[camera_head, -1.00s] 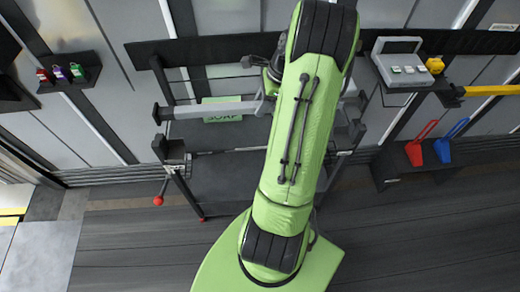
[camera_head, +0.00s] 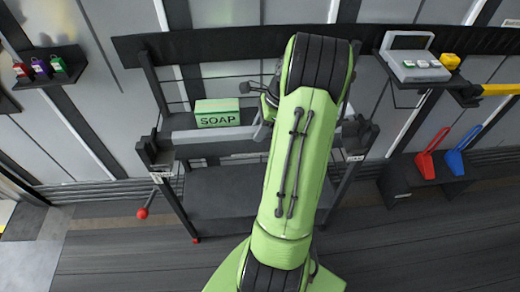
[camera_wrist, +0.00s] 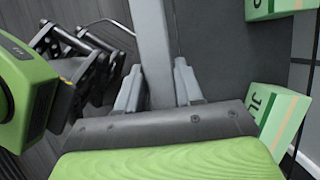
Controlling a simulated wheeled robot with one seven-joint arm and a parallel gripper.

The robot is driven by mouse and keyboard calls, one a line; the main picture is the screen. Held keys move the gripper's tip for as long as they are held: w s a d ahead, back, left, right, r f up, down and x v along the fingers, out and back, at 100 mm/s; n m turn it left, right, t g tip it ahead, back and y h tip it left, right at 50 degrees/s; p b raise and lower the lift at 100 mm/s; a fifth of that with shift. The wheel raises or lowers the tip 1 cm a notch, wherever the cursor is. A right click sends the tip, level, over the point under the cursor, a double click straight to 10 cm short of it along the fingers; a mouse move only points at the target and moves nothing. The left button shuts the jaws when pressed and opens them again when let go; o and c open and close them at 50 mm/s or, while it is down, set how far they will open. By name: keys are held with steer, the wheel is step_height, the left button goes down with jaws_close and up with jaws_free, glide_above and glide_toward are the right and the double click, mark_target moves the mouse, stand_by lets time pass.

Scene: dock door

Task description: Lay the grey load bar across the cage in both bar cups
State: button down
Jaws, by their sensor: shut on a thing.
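The grey load bar (camera_head: 215,135) runs left to right across the cage (camera_head: 235,190) in the head view. Its left end is at the left bar cup (camera_head: 147,147); I cannot tell whether it is seated there. My arm hides its middle, and its right end shows near the right bar cup (camera_head: 362,137). In the wrist view my gripper (camera_wrist: 158,88) is shut on the bar (camera_wrist: 152,45), with a finger on each side. Most of my gripper is hidden behind my arm in the head view.
A green SOAP box (camera_head: 217,113) stands just behind the bar. A red-knobbed lever (camera_head: 142,213) hangs at the cage's left. Red and blue scoops (camera_head: 428,160) stand at right.

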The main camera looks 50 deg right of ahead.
step_height(320, 180, down, 6)
steer(key=b, duration=0.2)
steer(key=shift+f, duration=0.2)
steer(key=shift+f, duration=0.15)
steer(key=c, duration=0.7)
jaws_free()
